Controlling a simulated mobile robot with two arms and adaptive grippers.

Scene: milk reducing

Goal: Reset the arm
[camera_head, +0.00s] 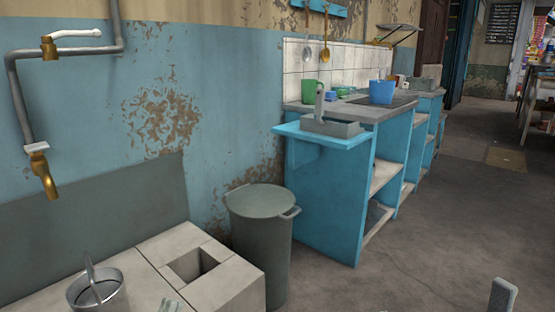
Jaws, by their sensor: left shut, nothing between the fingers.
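The gripper is shut and holds nothing. The rest of my left arm is out of the picture.
A lidded grey-green bin (262,240) stands between the block ledge (225,285) and the blue counter (325,205). The counter bears a green mug (309,92) and a blue container (382,92). A grey upright piece (502,295) shows at bottom right. Floor on the right is mostly clear.

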